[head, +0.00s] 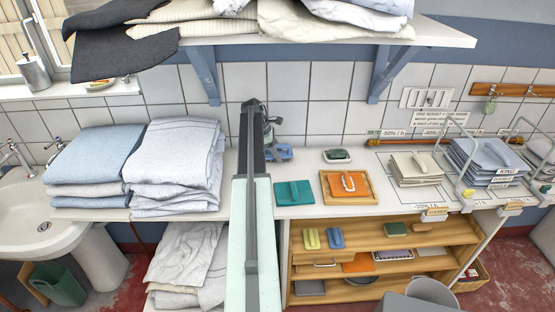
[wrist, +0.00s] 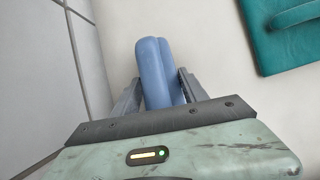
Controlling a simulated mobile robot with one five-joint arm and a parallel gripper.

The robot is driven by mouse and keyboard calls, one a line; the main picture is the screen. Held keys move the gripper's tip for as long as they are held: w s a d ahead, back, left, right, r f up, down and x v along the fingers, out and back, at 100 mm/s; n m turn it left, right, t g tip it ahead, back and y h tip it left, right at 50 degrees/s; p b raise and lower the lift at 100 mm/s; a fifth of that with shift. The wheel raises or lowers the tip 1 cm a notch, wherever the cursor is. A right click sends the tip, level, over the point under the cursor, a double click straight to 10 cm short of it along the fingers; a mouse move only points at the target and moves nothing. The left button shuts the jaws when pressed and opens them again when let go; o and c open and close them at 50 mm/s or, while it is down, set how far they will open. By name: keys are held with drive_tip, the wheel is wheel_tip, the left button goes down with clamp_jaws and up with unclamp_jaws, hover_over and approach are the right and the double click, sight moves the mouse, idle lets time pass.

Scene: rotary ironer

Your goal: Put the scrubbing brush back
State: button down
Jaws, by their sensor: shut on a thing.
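My gripper (wrist: 157,88) is shut on a blue oblong thing (wrist: 154,66) with a rounded end and a groove along it. No bristles show on it, so I cannot tell for sure that it is the scrubbing brush. In the head view my gripper is mostly behind my own arm, and the blue thing (head: 283,153) shows just right of the arm, over the back of the white counter (head: 300,207). I cannot tell whether it touches the counter.
A teal pad (head: 294,192) and an orange pad in a wooden tray (head: 372,197) lie right of my arm. A small dish (head: 337,156) stands behind. Folded linen (head: 178,160) is at left. A wooden shelf unit (head: 440,233) below holds several small items, including a yellow-green one (head: 311,238) and a blue one (head: 336,238).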

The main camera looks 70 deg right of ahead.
drive_tip(key=shift+f, duration=0.15)
drive_tip(key=c, duration=0.6)
unclamp_jaws()
drive_tip(key=shift+r, duration=0.4)
drive_tip(key=p+v, duration=1)
drive_tip(key=v, duration=0.1)
drive_tip(key=shift+r+p, duration=0.2)
drive_tip(key=shift+p, duration=0.15)
drive_tip(key=shift+w+a+r, duration=0.1)
drive_tip(key=shift+r, duration=0.1)
drive_tip(key=shift+w+f, duration=0.1)
